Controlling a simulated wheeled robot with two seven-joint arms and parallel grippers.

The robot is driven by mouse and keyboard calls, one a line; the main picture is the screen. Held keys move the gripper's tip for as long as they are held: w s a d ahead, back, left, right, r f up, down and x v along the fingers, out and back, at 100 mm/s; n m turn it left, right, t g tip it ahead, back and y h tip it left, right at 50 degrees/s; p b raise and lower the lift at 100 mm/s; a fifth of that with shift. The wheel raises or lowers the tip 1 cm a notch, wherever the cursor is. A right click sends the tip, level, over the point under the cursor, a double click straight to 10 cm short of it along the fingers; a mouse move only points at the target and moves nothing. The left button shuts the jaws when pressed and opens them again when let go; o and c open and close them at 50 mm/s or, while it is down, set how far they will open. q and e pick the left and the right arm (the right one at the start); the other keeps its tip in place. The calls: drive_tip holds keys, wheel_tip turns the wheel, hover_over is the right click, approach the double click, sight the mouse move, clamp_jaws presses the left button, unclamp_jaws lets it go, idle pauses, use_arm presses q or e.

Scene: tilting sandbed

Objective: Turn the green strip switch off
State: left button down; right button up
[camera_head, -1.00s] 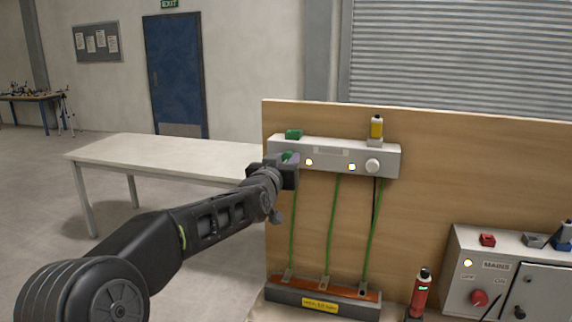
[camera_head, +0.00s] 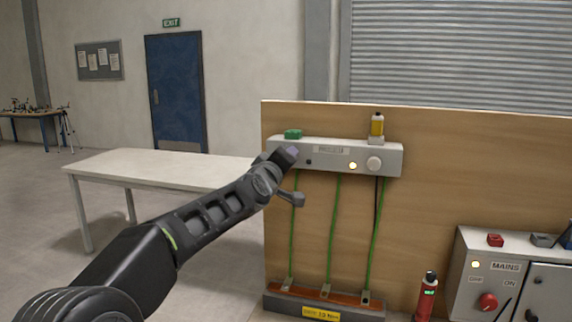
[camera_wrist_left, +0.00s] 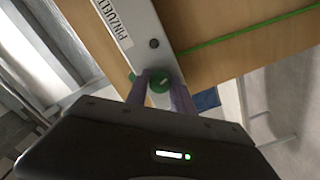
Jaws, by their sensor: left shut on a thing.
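The green strip switch, a round green knob (camera_wrist_left: 159,84), sits at the end of the grey strip (camera_head: 335,147) on the wooden board. My left gripper (camera_head: 290,154) is shut on it, with one finger on each side in the left wrist view. In the head view the knob is hidden behind the gripper. The small lamp beside it (camera_head: 308,162) is dark; it also looks dark in the left wrist view (camera_wrist_left: 154,43). My right gripper is in neither view.
A white knob (camera_head: 374,164) and a lit lamp (camera_head: 353,166) are at the strip's right. Green cables (camera_head: 331,230) hang below. A mains box (camera_head: 466,285) stands at the right.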

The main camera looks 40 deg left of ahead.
use_arm(q)
drive_tip(key=shift+n, duration=0.8)
drive_tip(key=c, duration=1.1)
unclamp_jaws()
drive_tip(key=b+v, duration=0.1)
drive_tip(key=v, duration=0.6)
drive_tip(key=shift+s+d, duration=0.15)
drive_tip(key=shift+s, duration=0.25)
drive_tip(key=shift+f, duration=0.1)
